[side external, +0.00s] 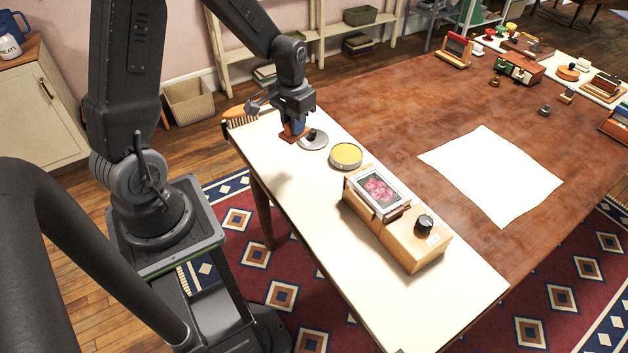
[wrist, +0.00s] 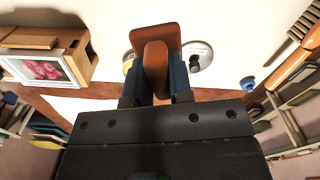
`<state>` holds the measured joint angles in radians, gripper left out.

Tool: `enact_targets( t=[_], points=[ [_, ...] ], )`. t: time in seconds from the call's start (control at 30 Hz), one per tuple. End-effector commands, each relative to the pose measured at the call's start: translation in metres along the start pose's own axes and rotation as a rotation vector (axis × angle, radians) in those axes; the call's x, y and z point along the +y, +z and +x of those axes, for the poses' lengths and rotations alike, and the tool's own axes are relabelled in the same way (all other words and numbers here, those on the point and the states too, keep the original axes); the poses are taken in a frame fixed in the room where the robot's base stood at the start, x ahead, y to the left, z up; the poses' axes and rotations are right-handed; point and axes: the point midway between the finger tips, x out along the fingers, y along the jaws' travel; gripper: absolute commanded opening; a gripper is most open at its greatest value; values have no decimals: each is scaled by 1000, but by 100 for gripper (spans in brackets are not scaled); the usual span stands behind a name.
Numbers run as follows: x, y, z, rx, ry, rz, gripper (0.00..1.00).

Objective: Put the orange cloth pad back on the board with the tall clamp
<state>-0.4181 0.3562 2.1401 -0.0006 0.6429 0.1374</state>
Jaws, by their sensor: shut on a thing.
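My gripper (side external: 293,129) is low over the far left end of the white tabletop strip. Its blue fingers, also in the wrist view (wrist: 155,82), are shut on a brown-orange piece (wrist: 155,60) with a rounded grip and a flat plate (wrist: 168,36). In the side view the brown plate (side external: 289,138) shows just under the fingers, at or close to the white surface; I cannot tell if it touches. I cannot tell whether this piece is the orange cloth pad. No board with a tall clamp can be made out clearly.
A grey disc with a dark knob (side external: 313,141) is right beside my gripper. Then come a round yellow-topped tin (side external: 346,155) and a wooden box (side external: 418,248) bearing a framed flower picture (side external: 378,188). A brush (side external: 238,117) lies behind. White paper (side external: 490,172) lies on brown leather.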

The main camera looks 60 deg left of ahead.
Motion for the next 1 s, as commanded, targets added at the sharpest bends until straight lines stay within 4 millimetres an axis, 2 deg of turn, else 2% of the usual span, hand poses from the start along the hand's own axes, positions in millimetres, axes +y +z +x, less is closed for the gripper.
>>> enact_targets(
  t=[0.03, 0.13, 0.23, 0.33, 0.47, 0.8, 1.0],
  points=[
    [-17, 10, 4, -2, 0, -36, 0],
    [-38, 26, 10, -1, 0, -75, 0],
    [-50, 37, 14, 0, 0, -100, 0],
    [-52, 41, 18, -1, 0, -109, 0],
    [-35, 36, 30, -3, 0, -104, 0],
    [32, 8, 73, -2, 0, -105, 0],
    [51, -1, 85, 0, 0, -109, 0]
  ],
)
